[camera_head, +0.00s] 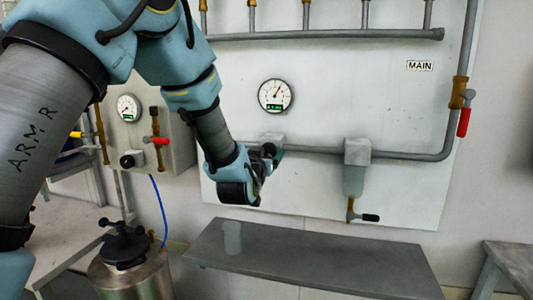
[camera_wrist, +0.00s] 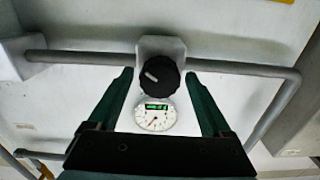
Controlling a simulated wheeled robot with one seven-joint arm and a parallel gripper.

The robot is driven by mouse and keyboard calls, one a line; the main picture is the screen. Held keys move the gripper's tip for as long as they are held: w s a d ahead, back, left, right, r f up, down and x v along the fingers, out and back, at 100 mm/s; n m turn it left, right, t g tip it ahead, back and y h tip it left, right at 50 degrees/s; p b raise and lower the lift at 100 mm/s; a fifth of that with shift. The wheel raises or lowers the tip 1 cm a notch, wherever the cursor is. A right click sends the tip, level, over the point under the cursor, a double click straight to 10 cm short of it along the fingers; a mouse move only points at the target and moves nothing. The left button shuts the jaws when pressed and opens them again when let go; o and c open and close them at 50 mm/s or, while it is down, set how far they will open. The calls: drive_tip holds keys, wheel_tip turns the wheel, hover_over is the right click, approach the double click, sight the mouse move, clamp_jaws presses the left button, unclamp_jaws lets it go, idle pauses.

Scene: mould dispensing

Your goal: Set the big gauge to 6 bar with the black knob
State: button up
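The big gauge (camera_head: 276,95) is a round white dial on the upright panel, with a thin needle pointing up and slightly right and a green display whose digits I cannot read. It appears upside down in the wrist view (camera_wrist: 155,117). The black knob (camera_wrist: 160,76) with a pale pointer mark sits on a grey block on the pipe. My gripper (camera_wrist: 159,74) is open, its two green fingers on either side of the knob with gaps visible. In the head view my gripper (camera_head: 275,154) is at the pipe below the gauge, and my wrist hides the knob.
A smaller gauge (camera_head: 129,107) with its own black knob (camera_head: 131,159) and a red-handled valve (camera_head: 158,141) is on a box at the left. A grey bench (camera_head: 310,262) stands below the panel. A drain valve (camera_head: 360,214) hangs right of my gripper; a red lever (camera_head: 464,122) is farther right.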

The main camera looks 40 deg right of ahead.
drive_tip(key=c, duration=1.2)
drive_tip(key=shift+f+b, duration=0.2)
drive_tip(key=shift+b, duration=0.55)
drive_tip(key=shift+c, duration=0.2)
drive_tip(key=m+b, duration=0.2)
drive_tip(key=shift+f+b, duration=0.1)
drive_tip(key=shift+b, duration=0.3)
drive_tip(key=shift+m+b, duration=0.8)
drive_tip(key=shift+b, duration=0.3)
drive_tip(key=shift+r+m+b, duration=0.3)
drive_tip(key=shift+m+b, duration=0.2)
drive_tip(key=shift+m, duration=0.2)
drive_tip(key=o, duration=1.4)
